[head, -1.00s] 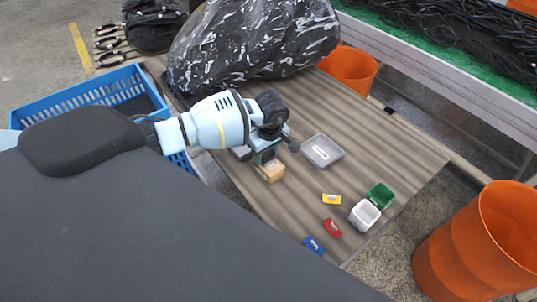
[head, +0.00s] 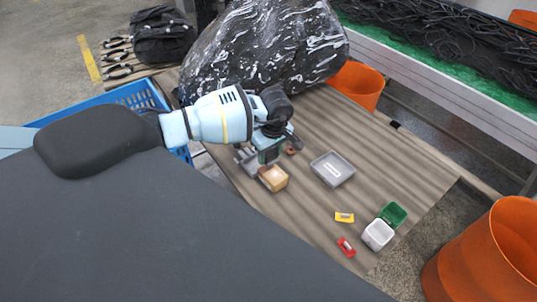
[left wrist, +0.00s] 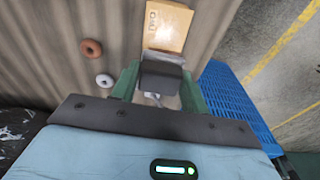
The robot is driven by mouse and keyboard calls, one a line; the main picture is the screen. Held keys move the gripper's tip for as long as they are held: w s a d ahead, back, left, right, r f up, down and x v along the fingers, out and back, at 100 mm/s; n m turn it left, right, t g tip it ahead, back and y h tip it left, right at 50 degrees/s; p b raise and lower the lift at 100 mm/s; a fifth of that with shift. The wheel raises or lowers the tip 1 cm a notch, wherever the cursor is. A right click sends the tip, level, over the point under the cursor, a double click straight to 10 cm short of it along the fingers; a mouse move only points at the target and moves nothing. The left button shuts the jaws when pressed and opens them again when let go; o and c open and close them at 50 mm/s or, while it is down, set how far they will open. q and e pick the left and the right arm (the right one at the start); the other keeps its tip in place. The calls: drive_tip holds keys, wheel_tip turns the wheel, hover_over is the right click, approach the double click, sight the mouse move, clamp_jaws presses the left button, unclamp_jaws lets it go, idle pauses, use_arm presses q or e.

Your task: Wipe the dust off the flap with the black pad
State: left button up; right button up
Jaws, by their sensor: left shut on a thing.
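My left gripper (head: 268,158) reaches in from the left, low over the near left part of the table. In the left wrist view its green fingers (left wrist: 160,88) are shut on a black pad (left wrist: 161,77). A tan box (head: 273,178) stands right beside the gripper. The box also shows just beyond the pad in the left wrist view (left wrist: 167,25); I cannot tell whether they touch. Grey parts show around the gripper, partly hidden by it. I cannot make out the flap or any dust for sure. My right gripper is not in view.
A grey tray (head: 332,169), a yellow piece (head: 344,217), a red piece (head: 346,247), a white cup (head: 378,235) and a green box (head: 393,214) are on the table. A brown ring (left wrist: 91,48) and white ring (left wrist: 104,81) lie near the gripper. A bulky wrapped bundle (head: 262,50) stands behind.

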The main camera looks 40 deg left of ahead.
sight(270, 152)
use_arm(q)
wheel_tip(270, 152, up, 2)
drive_tip(key=shift+w+a, duration=0.15)
drive_tip(key=shift+r+p, duration=0.5)
drive_tip(key=shift+r, duration=0.45)
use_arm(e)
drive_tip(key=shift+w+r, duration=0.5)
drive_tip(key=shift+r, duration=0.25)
use_arm(q)
drive_tip(key=shift+f, duration=0.2)
